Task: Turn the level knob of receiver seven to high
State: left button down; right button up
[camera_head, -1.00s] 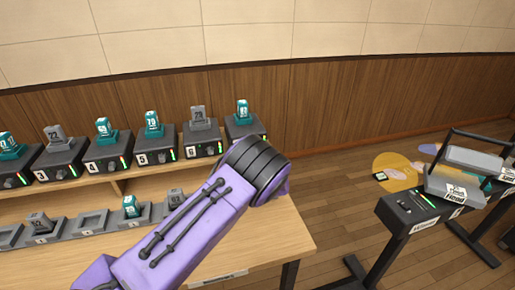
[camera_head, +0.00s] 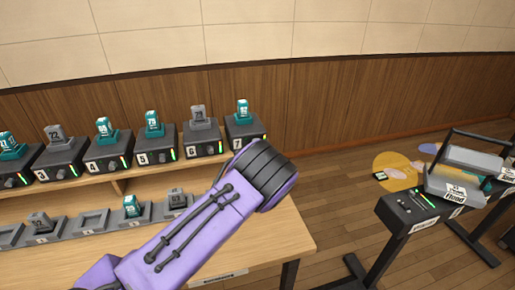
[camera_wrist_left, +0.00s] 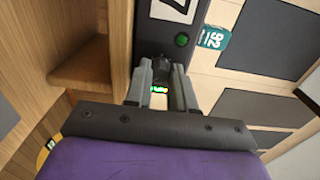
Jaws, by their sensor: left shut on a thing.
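Receiver seven (camera_head: 246,126) is a dark box at the right end of the shelf row, with a teal unit (camera_head: 242,110) standing in it. My left arm hides its lower front in the head view. In the left wrist view its dark panel (camera_wrist_left: 150,35) carries a white number label and a green button-like light (camera_wrist_left: 181,40). The fingers of my left gripper (camera_wrist_left: 161,84) are shut on the dark level knob (camera_wrist_left: 158,67), one on each side. The knob's pointer and setting cannot be made out. My right gripper is in neither view.
Receiver six (camera_head: 201,138) and several similar boxes stand to the left on the wooden shelf. A lower row of grey docks (camera_head: 91,222) sits on the table below. A black stand (camera_head: 410,213) with a grey carrier is at the right, with open floor between.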

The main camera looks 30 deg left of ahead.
pick_arm(q)
jog(key=shift+f, duration=0.2)
jog(key=c, duration=1)
grip_release()
jog(key=shift+o, duration=0.2)
jog(key=shift+r, duration=0.15)
jog(key=shift+d, duration=0.1)
jog(key=p+v, duration=0.5)
jog(key=v, duration=0.5)
jog(key=shift+s+d+p, duration=0.15)
jog(key=shift+s+p, duration=0.15)
jog(key=shift+p, duration=0.1)
